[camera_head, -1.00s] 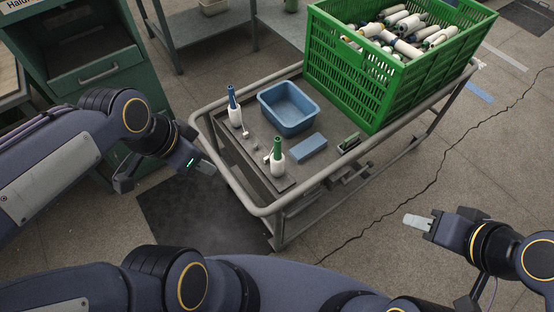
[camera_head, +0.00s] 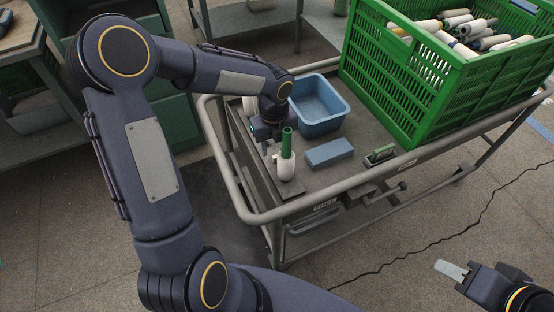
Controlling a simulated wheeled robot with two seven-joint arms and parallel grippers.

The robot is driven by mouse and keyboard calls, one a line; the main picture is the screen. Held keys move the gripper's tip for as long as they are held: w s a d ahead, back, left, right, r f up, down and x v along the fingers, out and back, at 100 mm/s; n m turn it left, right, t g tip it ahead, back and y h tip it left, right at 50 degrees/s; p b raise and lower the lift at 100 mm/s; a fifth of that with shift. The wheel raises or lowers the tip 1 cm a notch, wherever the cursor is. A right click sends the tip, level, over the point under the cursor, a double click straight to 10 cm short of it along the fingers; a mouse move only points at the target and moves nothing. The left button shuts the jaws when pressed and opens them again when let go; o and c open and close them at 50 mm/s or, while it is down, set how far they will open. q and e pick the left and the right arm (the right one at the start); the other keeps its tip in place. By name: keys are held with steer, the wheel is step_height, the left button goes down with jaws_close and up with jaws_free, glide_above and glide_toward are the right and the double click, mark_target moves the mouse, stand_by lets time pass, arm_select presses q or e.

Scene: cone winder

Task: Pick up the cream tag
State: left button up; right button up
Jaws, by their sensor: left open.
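My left gripper (camera_head: 264,138) points down over the dark board on the cart, just left of the green-topped white bobbin (camera_head: 286,165). It is open; its fingertips are mostly hidden by its own body. A small pale piece (camera_head: 271,152) shows just below it, beside that bobbin; it is too small for me to tell whether it is the cream tag. Another small pale piece seen earlier is now hidden by the gripper. My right gripper (camera_head: 452,270) is off to the lower right over the floor, away from the cart; its jaw gap does not show clearly.
The cart (camera_head: 240,213) has a raised tube rail. A second white bobbin (camera_head: 248,104) is partly hidden behind my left arm.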

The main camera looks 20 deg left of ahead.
arm_select(q)
steer(key=f, duration=0.1)
steer(key=f+b, duration=0.1)
steer(key=f, duration=0.3)
steer(key=shift+w+b, duration=0.35)
steer(key=shift+b, duration=0.05)
steer(key=shift+r, duration=0.1)
steer(key=shift+c, duration=0.2)
steer(key=c, duration=0.7)
